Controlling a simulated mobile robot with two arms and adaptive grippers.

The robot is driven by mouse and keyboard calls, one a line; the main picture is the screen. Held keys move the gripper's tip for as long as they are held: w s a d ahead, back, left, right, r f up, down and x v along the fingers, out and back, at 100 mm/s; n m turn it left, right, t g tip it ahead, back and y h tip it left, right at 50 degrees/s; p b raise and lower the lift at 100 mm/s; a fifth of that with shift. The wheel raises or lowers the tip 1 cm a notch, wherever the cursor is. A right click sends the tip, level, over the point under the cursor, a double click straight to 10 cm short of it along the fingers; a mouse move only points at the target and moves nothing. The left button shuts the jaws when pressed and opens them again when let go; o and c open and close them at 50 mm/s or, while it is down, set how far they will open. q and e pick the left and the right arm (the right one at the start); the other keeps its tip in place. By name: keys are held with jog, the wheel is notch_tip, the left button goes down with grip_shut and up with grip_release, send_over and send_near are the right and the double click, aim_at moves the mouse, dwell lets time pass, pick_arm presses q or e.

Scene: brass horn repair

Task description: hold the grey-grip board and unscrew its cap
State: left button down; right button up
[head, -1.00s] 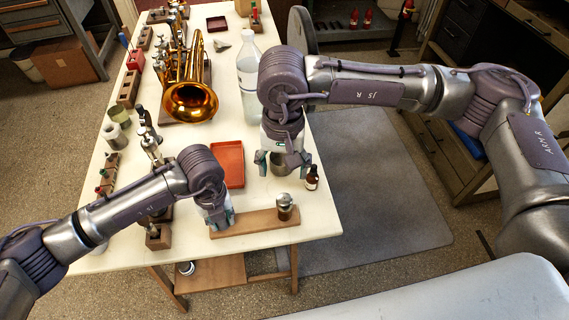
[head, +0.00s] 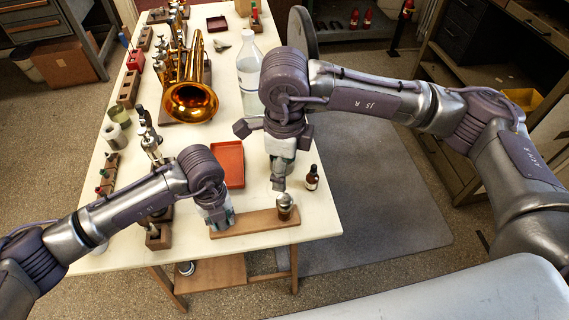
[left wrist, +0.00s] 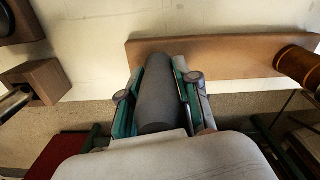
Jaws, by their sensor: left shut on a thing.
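The wooden board (head: 258,223) lies along the near edge of the table. My left gripper (head: 217,218) is shut on its grey grip, which shows between the teal fingers in the left wrist view (left wrist: 158,95). A small round container (head: 289,214) stands at the board's right end with a silvery cap (head: 284,200) on top. Its brown side shows at the right of the left wrist view (left wrist: 300,66). My right gripper (head: 279,182) points down just above and behind the cap, seen edge-on. Its finger gap is hidden, and contact with the cap cannot be told.
A small dark bottle (head: 312,178) stands right of my right gripper. A red tray (head: 229,165) lies behind the board. A brass horn (head: 190,95) and a large clear bottle (head: 249,72) stand further back. Wooden blocks and tools line the left side.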

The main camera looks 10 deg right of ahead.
aim_at(285, 199)
notch_tip(285, 199, down, 12)
jog(key=shift+r, duration=0.15)
dwell(0.3)
grip_shut()
jog(key=m, duration=0.3)
jog(key=shift+m, duration=0.3)
dwell(0.4)
jog(key=n, duration=0.3)
jog(key=shift+n, duration=1.1)
